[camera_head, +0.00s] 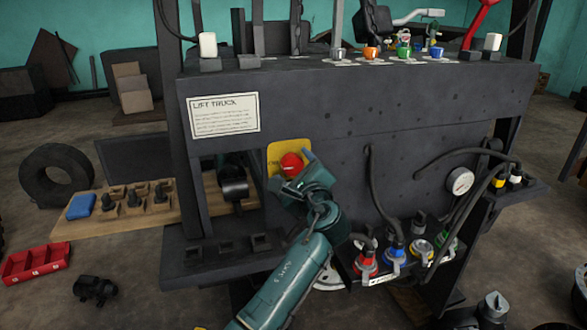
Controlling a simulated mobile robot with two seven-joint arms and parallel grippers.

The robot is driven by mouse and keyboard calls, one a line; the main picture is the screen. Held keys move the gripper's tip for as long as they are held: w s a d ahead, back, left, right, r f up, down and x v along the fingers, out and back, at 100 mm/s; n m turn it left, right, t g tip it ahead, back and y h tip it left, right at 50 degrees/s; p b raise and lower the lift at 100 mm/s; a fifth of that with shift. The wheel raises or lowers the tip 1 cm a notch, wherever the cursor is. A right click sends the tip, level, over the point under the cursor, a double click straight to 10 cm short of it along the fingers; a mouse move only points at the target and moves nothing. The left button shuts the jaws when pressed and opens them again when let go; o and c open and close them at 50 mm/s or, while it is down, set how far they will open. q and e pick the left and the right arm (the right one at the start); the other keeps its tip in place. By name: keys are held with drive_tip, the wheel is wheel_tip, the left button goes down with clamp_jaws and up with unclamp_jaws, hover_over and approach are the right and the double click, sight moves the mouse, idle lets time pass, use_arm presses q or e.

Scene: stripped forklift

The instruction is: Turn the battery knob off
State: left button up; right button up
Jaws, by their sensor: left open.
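The red battery knob (291,163) sits on a yellow plate (273,152) on the front of the dark forklift body (345,125). My left gripper (293,172) is at the knob's lower right. It is open, with one finger to the right of the knob and the other below left of it. Whether the fingers touch the knob cannot be told. The gripper covers the lower part of the knob and plate. My right gripper is not in view.
A paper label (224,115) is left of the plate. Black hoses (372,190), a gauge (460,181) and coloured connectors (395,254) crowd the right. A wooden board (120,214) with dark parts juts out left. A red tray (36,262) lies on the floor.

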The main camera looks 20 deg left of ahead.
use_arm(q)
drive_tip(key=shift+c, duration=0.3)
drive_tip(key=c, duration=0.9)
drive_tip(key=shift+c, duration=0.2)
